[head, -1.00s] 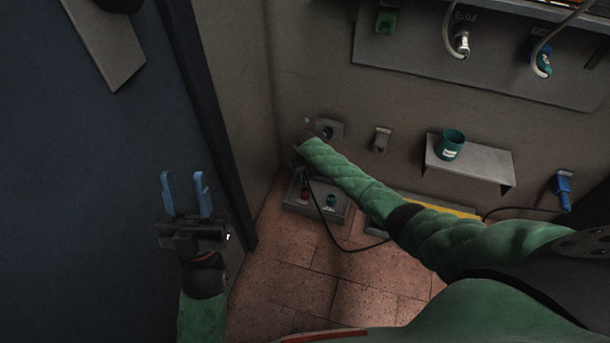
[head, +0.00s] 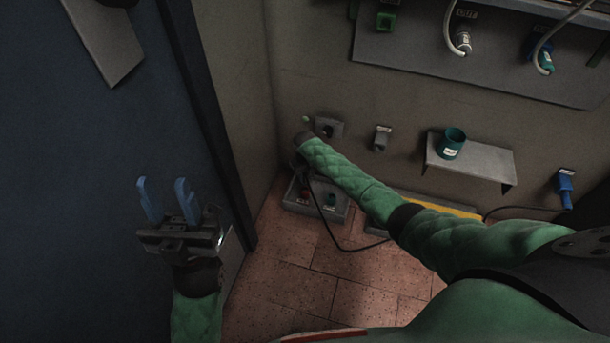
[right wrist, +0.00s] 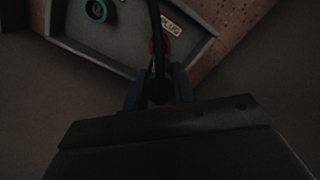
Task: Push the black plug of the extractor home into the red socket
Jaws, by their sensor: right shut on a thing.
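My right gripper (right wrist: 158,92) is shut on the black plug, whose black cable (right wrist: 157,40) rises between the blue fingers in the right wrist view. The plug body is mostly hidden by the fingers and the dark image. A red part (right wrist: 166,46), likely the red socket, shows just behind the cable, beside a "PLUG" label. In the head view red also shows in the grey floor tray (head: 341,213), at the red socket (head: 304,195). My forearm hides the right fingers there. I cannot tell how deep the plug sits. My left gripper (head: 168,203) is open and empty.
A teal round piece (head: 331,200) is in the same tray, right of the red one. The black cable (head: 345,247) loops over the tiled floor. A wall shelf (head: 480,165) holds a teal cup (head: 450,143). A blue plug (head: 565,187) hangs at right.

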